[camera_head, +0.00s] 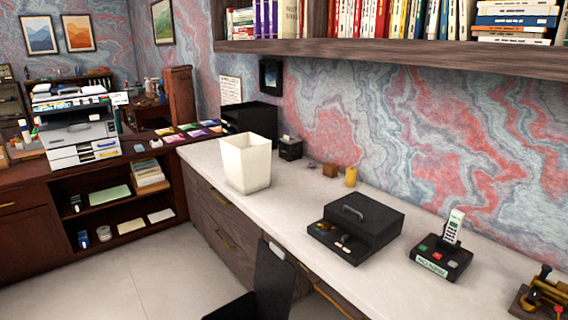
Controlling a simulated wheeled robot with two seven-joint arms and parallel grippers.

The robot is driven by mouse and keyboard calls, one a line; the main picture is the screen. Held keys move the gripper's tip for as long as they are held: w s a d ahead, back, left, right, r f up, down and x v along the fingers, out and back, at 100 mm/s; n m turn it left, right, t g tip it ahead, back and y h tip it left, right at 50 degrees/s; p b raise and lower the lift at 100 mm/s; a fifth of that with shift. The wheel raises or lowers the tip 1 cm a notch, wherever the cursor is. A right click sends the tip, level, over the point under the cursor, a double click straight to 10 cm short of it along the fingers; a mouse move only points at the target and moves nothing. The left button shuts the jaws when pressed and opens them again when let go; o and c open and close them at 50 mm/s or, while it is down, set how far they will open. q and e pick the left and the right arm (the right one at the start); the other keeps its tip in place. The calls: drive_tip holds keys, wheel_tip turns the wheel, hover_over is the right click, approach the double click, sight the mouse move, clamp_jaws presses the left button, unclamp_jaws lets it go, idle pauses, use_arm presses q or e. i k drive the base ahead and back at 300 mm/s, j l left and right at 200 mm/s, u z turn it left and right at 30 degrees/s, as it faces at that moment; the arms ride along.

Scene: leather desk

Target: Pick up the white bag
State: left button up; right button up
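The white bag (247,163) stands upright on the white desk top (292,205), near the desk's left end. It is open at the top and looks like a stiff, square-mouthed bin. Its inside bottom is hidden. Nothing touches it from the sides. Neither of my grippers shows in the head view.
A black cash box (362,220), a phone on its base (440,262) and a brass device (545,295) stand to the right. A small yellow item (351,177) and a black box (290,148) stand behind. A bookshelf (420,55) overhangs the desk. A black chair-like panel (273,282) stands in front.

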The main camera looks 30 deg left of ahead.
sight(247, 156)
drive_tip(key=u, duration=1.15)
drive_tip(key=i+j+z, duration=0.4)
drive_tip(key=j, duration=0.25)
drive_tip(key=i+j+z, duration=0.4)
drive_tip(key=j, duration=0.4)
drive_tip(key=i+j+z, duration=0.2)
drive_tip(key=j, duration=0.2)
drive_tip(key=i+j+z, duration=0.2)
drive_tip(key=j, duration=0.25)
drive_tip(key=j+z, duration=0.25)
drive_tip(key=j, duration=0.2)
drive_tip(key=j+z, duration=0.2)
drive_tip(key=j, duration=0.25)
drive_tip(key=i, duration=0.05)
